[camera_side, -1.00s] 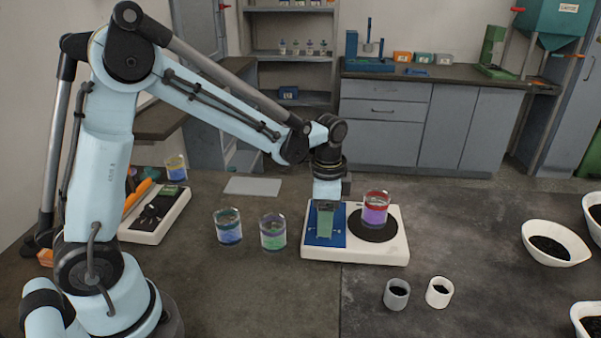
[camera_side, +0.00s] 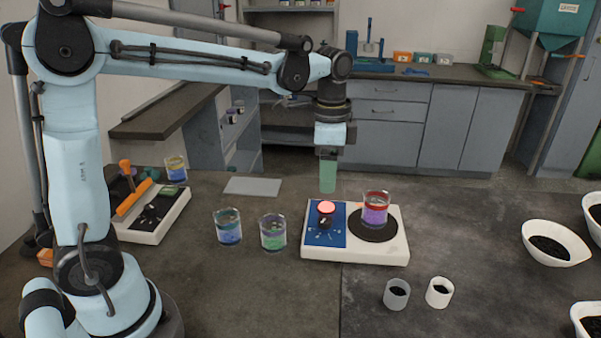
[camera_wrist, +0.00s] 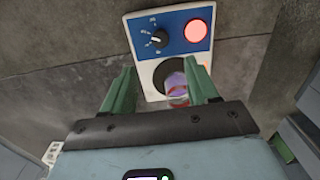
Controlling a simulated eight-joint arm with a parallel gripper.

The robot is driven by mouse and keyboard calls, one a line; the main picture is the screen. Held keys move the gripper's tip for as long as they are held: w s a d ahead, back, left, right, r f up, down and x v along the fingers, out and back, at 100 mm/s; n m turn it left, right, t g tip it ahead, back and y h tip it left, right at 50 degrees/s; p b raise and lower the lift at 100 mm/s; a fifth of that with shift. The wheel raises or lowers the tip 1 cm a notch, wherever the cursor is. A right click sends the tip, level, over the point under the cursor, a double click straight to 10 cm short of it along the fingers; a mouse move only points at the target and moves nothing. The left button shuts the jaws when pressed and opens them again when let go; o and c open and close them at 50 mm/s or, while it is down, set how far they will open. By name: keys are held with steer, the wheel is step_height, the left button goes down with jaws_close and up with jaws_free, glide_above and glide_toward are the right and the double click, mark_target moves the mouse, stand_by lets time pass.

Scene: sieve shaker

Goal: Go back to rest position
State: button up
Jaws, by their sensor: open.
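My gripper (camera_side: 328,176) is raised above the table, over the back of the white shaker device (camera_side: 355,256), apart from it. In the wrist view my gripper's two green fingers (camera_wrist: 160,90) are spread open with nothing held between them. The device has a blue panel with a lit red button (camera_side: 326,208) and a black dial (camera_side: 324,223). A glass beaker with red and purple layers (camera_side: 376,212) stands on the device's black round plate. The button (camera_wrist: 196,31) and dial (camera_wrist: 157,40) also show in the wrist view.
Beakers with blue (camera_side: 228,228) and green (camera_side: 273,233) contents stand left of the device. Two small white cups (camera_side: 397,294) (camera_side: 439,292) stand in front. White bowls (camera_side: 553,244) with black grains are at right. Another device (camera_side: 150,225) and a yellow-blue beaker (camera_side: 176,168) are at left.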

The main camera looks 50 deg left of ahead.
steer(key=shift+r, duration=0.45)
steer(key=s+f+n+t, duration=0.3)
steer(key=s+n+t, duration=0.4)
steer(key=s, duration=0.4)
steer(key=shift+s+a+f+n, duration=0.15)
steer(key=shift+a+n, duration=0.3)
steer(key=shift+n, duration=0.35)
